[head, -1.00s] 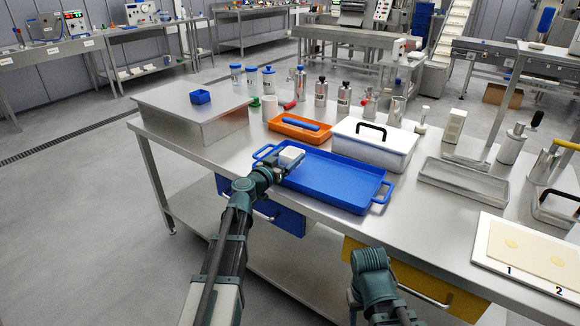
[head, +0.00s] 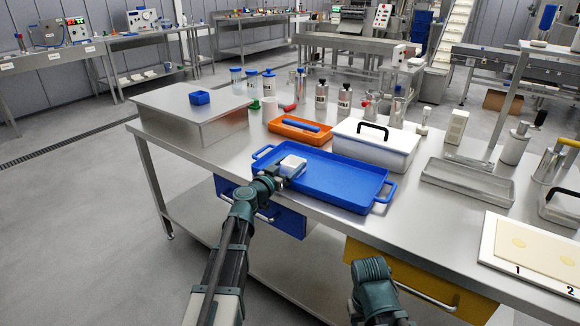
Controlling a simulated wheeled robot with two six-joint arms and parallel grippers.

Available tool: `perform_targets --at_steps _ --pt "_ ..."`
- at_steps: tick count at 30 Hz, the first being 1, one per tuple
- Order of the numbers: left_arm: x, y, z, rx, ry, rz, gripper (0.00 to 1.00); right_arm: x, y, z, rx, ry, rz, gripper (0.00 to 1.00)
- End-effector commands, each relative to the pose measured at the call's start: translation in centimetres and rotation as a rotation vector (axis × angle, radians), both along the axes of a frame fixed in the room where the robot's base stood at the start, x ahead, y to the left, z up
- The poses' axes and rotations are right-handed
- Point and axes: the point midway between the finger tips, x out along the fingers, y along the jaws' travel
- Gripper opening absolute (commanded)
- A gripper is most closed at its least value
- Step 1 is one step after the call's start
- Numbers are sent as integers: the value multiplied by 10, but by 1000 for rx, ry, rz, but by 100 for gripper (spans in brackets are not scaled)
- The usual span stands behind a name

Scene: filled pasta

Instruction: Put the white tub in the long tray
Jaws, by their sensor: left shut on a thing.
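The white tub (head: 293,163) is a small white block-like piece at the left part of the blue tray (head: 335,182), which is long, shallow and has a handle at each end. My left gripper (head: 281,174) is shut on the tub from its near left side. The tub is over or in the tray; I cannot tell whether it touches the tray floor. The fingers partly hide the tub's near side. My right arm shows at the bottom centre, but its jaws are not visible.
An orange tray (head: 300,129) and a white lidded box (head: 374,144) stand behind the blue tray. A shallow steel tray (head: 467,182) lies to the right. A steel box (head: 192,118) stands at the left. The rest of the blue tray is empty.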

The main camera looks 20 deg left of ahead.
Motion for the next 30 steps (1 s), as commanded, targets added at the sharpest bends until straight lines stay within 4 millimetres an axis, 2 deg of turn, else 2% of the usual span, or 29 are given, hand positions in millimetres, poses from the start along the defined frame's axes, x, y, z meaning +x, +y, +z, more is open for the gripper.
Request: perform_targets --at_steps 1,2,4,14,24,30 --pt "0 0 -4 0 0 0 28 0 0 -4 0 0 0 50" --pt "0 0 -2 0 0 0 87 0 0 -2 0 0 0 50" --pt "0 0 -1 0 0 0 100 0 0 -1 0 0 0 50" --pt "0 0 4 0 0 0 100 0 0 4 0 0 0 50" --pt "-66 18 2 0 0 3 100 0 0 2 0 0 0 50" --pt "-97 28 2 0 0 2 100 0 0 2 0 0 0 50"
